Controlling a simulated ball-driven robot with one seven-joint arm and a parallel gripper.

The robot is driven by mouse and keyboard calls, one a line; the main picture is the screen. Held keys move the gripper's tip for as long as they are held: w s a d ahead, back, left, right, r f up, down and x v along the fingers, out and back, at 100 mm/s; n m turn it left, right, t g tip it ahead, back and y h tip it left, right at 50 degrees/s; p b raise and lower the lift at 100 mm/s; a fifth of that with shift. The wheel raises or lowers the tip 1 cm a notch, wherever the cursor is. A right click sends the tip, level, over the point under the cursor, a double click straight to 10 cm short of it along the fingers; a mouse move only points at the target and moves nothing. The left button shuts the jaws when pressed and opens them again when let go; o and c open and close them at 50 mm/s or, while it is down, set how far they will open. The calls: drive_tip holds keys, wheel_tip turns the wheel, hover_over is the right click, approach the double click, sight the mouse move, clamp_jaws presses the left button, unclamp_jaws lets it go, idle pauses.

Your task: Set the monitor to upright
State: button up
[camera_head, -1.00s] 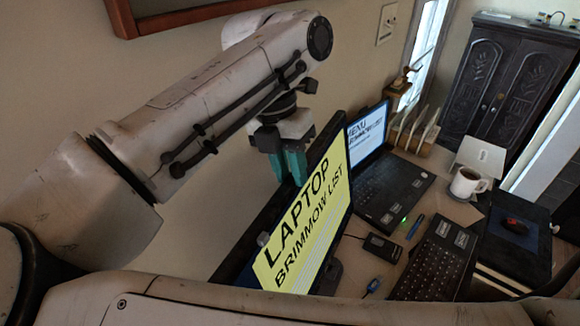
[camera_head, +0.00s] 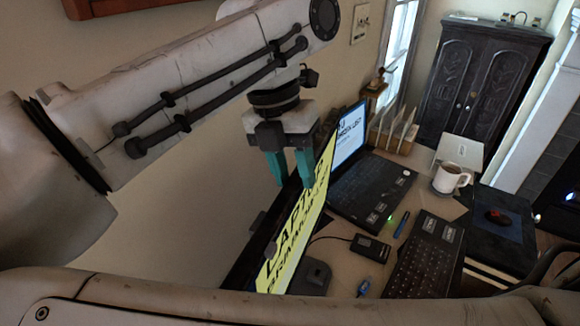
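An open laptop (camera_head: 372,190) stands just behind the monitor. A keyboard (camera_head: 427,255), a small black box (camera_head: 371,247), a blue pen (camera_head: 402,224) and a white mug (camera_head: 450,178) are on the desk. A red-topped mouse (camera_head: 497,217) lies on a dark pad at the right.

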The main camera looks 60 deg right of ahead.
drive_tip(key=shift+o, duration=1.1)
drive_tip(key=shift+w, duration=0.1)
drive_tip(key=shift+r, duration=0.15)
drive_tip(key=shift+w+r, duration=0.15)
drive_tip(key=shift+r, duration=0.2)
drive_tip(key=b+v, duration=0.1)
drive_tip(key=v, duration=0.9)
drive_tip(key=shift+c, duration=0.5)
